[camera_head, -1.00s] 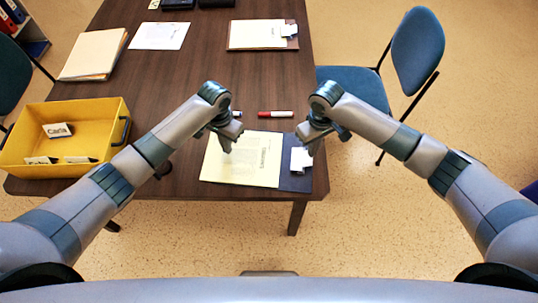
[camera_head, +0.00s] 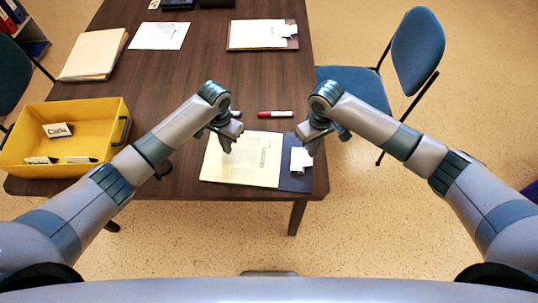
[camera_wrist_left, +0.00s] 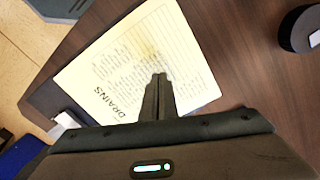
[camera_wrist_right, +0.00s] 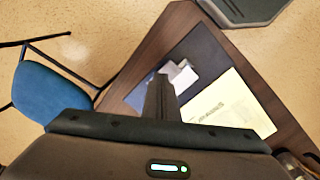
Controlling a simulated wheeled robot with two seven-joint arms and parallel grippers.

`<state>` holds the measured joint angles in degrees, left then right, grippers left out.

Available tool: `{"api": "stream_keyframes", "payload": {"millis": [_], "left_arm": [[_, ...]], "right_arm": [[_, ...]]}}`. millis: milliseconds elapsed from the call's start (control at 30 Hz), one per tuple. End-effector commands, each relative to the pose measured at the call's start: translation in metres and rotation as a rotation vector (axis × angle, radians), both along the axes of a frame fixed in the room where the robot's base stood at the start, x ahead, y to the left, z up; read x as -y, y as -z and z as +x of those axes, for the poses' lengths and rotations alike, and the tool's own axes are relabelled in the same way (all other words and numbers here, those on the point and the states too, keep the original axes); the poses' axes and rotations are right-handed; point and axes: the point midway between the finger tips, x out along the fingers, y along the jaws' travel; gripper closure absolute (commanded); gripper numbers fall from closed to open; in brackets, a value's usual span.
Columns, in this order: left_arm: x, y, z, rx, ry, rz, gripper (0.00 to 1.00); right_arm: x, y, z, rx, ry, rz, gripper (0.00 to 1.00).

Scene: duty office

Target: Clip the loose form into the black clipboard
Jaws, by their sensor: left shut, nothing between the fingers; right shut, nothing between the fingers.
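A pale yellow form (camera_head: 240,165) lies on the near end of the table, over a dark clipboard (camera_head: 296,182) whose right part shows. The clipboard's pale clip (camera_head: 300,158) is at its right end. The form's right edge stops short of the clip, with a dark strip between them. The form also shows in the left wrist view (camera_wrist_left: 130,60) and the right wrist view (camera_wrist_right: 225,103). My left gripper (camera_head: 228,146) is shut and empty above the form. My right gripper (camera_head: 312,149) is shut and empty above the clip end. Its fingers partly hide the clip.
A yellow bin (camera_head: 95,112) with cards stands at the left. A red marker (camera_head: 275,114) lies behind the form. Farther back are a brown clipboard (camera_head: 292,43) with white paper, a white sheet (camera_head: 160,36) and folders (camera_head: 93,54). A blue chair (camera_head: 355,87) is at the right.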

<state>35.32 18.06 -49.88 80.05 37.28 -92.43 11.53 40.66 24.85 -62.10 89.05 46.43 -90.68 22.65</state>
Motion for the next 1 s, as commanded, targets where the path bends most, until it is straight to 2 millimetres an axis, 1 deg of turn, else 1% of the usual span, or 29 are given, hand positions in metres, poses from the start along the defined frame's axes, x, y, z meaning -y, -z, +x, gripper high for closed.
{"api": "stream_keyframes", "payload": {"millis": [467, 1000], "left_arm": [[-0.0001, 0.0, 0.0, 0.0, 0.0, 0.0, 1.0], [0.0, 0.0, 0.0, 0.0, 0.0, 0.0, 1.0]], "right_arm": [[0.0, 0.0013, -0.0001, 0.0, 0.0, 0.0, 1.0], [-0.0005, 0.0099, 0.0002, 0.0, 0.0, 0.001, 1.0]]}}
